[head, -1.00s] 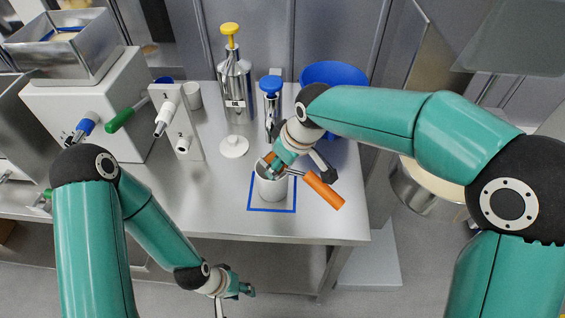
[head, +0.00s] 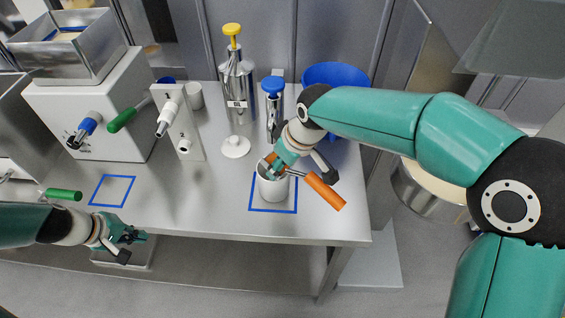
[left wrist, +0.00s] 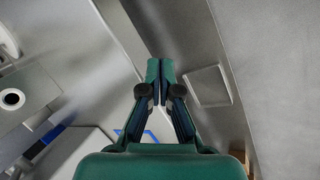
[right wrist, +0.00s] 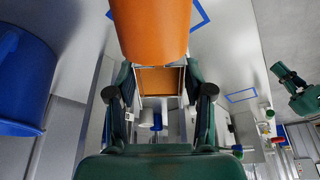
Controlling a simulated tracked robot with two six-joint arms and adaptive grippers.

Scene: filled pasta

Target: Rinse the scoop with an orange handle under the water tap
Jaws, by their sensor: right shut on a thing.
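The scoop's orange handle (head: 325,191) slants down to the right beside a white cup (head: 273,186). My right gripper (head: 275,164) is shut on the scoop just above the cup's mouth. The handle fills the top of the right wrist view (right wrist: 152,28); the scoop's far end is mostly hidden. My left gripper (head: 135,240) is shut and empty, low over the table's front edge; its fingertips meet in the left wrist view (left wrist: 160,75). A spout with a blue knob (head: 84,128) is on the white machine, and a stand (head: 178,125) carries spouts 1 and 2. I cannot tell which is the water tap.
Blue outlines mark the steel table, one empty (head: 113,190) and one around the cup. Behind stand a yellow-topped dispenser (head: 238,85), a blue-topped one (head: 273,105) and a blue bowl (head: 335,74). A white lid (head: 235,147) lies mid-table.

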